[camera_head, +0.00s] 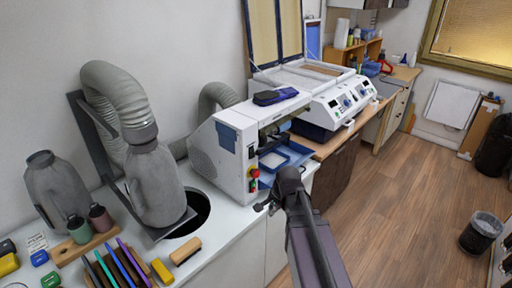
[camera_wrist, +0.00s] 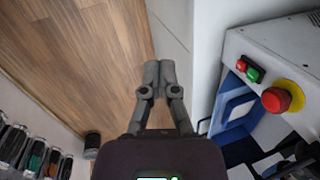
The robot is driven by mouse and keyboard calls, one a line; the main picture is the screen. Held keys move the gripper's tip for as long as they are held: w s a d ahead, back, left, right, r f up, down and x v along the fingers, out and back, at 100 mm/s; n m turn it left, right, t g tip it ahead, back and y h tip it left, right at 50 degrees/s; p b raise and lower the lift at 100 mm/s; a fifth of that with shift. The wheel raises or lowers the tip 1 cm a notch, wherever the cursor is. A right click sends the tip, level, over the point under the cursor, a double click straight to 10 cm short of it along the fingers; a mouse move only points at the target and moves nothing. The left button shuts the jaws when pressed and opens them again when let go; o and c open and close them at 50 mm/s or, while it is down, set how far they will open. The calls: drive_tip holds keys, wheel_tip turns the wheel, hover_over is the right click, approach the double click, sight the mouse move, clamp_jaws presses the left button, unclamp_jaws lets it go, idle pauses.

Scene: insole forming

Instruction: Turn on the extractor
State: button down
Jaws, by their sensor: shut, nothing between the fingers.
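A white boxy machine (camera_head: 222,160) stands on the counter, with a grey hose (camera_head: 217,97) behind it. Its front end carries controls, small in the head view. In the wrist view, a red button (camera_wrist: 241,65) and a green button (camera_wrist: 252,74) sit side by side on the white panel (camera_wrist: 268,45). A larger red mushroom button (camera_wrist: 276,99) on a yellow base is nearby. My gripper (camera_head: 262,207) is shut and empty, in front of the machine's control end. In the wrist view its fingertips (camera_wrist: 160,72) are left of the buttons, apart from them.
A blue tray (camera_head: 285,155) sits in the machine's opening. Grey hoses and cylinders (camera_head: 155,185) stand left on the white counter (camera_head: 225,225), beside a dark round hole. A second white machine (camera_head: 345,100) stands behind. The wooden floor at right is open, with a bin (camera_head: 482,232).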

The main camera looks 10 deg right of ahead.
sight(253, 154)
drive_tip(key=w+d+r+m+t+y+p, duration=0.1)
drive_tip(key=w+d+r+m+t+p, duration=0.1)
drive_tip(key=w+r+m+p, duration=0.4)
drive_tip(key=w+d+r+m+t+y+p, duration=0.1)
drive_tip(key=w+d+r+m+t+p, duration=0.1)
drive_tip(key=w+r+m+p, duration=0.4)
wheel_tip(253, 154, up, 6)
drive_tip(key=d+m+p, duration=0.1)
drive_tip(key=m, duration=0.4)
drive_tip(key=shift+w+f, duration=0.1)
drive_tip(key=shift+f, duration=0.2)
drive_tip(key=shift+w+a+r+b+x, duration=0.3)
drive_tip(key=shift+b+x, duration=1.05)
drive_tip(key=shift+x, duration=0.7)
drive_tip(key=shift+w+a+r+b+x, duration=0.3)
drive_tip(key=shift+b+x, duration=1.05)
drive_tip(key=shift+x, duration=0.75)
drive_tip(key=shift+w+a+r+b+x, duration=0.3)
drive_tip(key=shift+b+x, duration=1.05)
drive_tip(key=shift+x, duration=0.7)
